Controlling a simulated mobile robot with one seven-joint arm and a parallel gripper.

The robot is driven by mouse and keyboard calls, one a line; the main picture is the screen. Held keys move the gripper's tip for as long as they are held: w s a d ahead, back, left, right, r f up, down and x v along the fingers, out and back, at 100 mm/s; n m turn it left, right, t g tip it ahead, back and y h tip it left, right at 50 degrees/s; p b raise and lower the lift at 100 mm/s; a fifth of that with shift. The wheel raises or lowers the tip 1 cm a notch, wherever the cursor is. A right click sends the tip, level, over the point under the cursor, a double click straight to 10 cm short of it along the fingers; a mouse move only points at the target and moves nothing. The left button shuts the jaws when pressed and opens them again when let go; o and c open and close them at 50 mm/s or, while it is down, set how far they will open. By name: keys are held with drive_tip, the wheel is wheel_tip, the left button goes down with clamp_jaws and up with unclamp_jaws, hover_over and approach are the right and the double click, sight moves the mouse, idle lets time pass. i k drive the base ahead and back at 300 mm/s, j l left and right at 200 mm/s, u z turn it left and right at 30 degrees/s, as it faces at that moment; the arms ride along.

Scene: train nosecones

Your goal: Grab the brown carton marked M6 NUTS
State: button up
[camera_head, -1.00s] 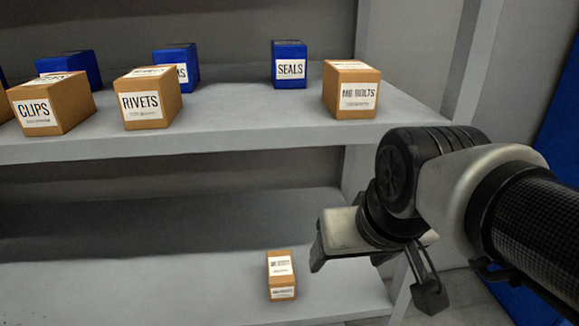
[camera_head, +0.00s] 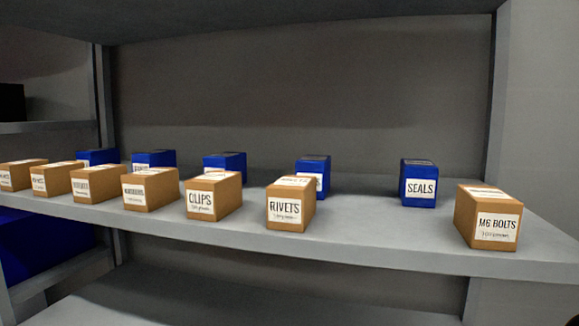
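I cannot read M6 NUTS on any carton. Brown cartons stand in a front row on the shelf (camera_head: 370,246). The rightmost is marked M6 BOLTS (camera_head: 489,217). To its left, past a gap, stand one marked RIVETS (camera_head: 291,203) and one marked CLIPS (camera_head: 214,195). Farther left are a brown carton with a blurred label (camera_head: 150,188), another beside it (camera_head: 97,183), and two more at the left end (camera_head: 52,179), (camera_head: 22,174), their labels too small to read. My gripper is not in view.
Blue boxes stand behind the brown row, one marked SEALS (camera_head: 419,183) and another behind RIVETS (camera_head: 314,173). A grey upright (camera_head: 497,95) bounds the shelf at right. The lower shelf (camera_head: 240,300) shows partly, bare where visible. A large blue object (camera_head: 45,250) is at lower left.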

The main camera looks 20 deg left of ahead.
sight(14, 176)
drive_tip(key=k+u, duration=0.5)
drive_tip(key=u, duration=1.5)
